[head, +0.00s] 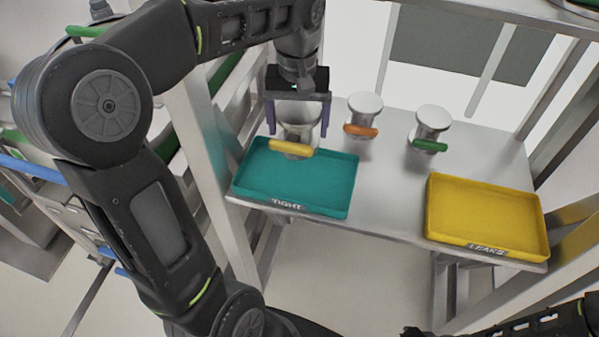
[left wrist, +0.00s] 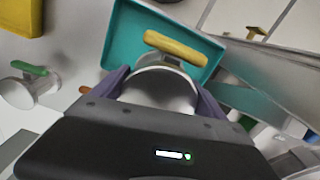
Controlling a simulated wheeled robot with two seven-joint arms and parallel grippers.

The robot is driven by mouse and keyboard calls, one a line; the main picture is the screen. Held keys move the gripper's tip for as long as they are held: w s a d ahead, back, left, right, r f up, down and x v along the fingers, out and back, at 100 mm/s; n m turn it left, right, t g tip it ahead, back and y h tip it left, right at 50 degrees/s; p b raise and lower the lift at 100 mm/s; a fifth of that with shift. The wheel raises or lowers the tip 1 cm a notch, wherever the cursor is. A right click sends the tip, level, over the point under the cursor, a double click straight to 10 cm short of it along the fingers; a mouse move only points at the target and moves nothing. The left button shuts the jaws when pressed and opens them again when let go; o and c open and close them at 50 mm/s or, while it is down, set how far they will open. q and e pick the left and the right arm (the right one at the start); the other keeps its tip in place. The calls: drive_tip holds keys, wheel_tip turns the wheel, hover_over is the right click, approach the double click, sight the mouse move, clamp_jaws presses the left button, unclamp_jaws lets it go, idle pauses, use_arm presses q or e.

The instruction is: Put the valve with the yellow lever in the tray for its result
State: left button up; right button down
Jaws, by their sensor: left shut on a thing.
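The valve with the yellow lever (head: 290,148) is a grey metal body with a round flange. My left gripper (head: 298,118) is shut on it, with one purple finger on each side. The valve is over the back part of the teal tray (head: 340,196) labelled TIGHT; I cannot tell whether it touches the tray floor. In the left wrist view the yellow lever (left wrist: 175,47) shows in front of the teal tray (left wrist: 125,25). The yellow tray (head: 485,215) labelled LEAKS is empty at the right. My right gripper is not visible.
A valve with an orange lever (head: 362,130) and one with a green lever (head: 430,145) stand on the grey table (head: 390,190) behind and between the trays. Shelf posts (head: 205,150) rise beside the table. Bare table lies between the trays.

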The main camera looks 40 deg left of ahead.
use_arm(q)
drive_tip(key=shift+w+f, duration=0.1)
drive_tip(key=shift+f, duration=2.95)
drive_tip(key=shift+f+p, duration=0.4)
drive_tip(key=shift+f, duration=1.5)
drive_tip(key=shift+f, duration=0.1)
drive_tip(key=o, duration=2)
wheel_tip(320, 180, up, 12)
drive_tip(key=shift+r, duration=0.1)
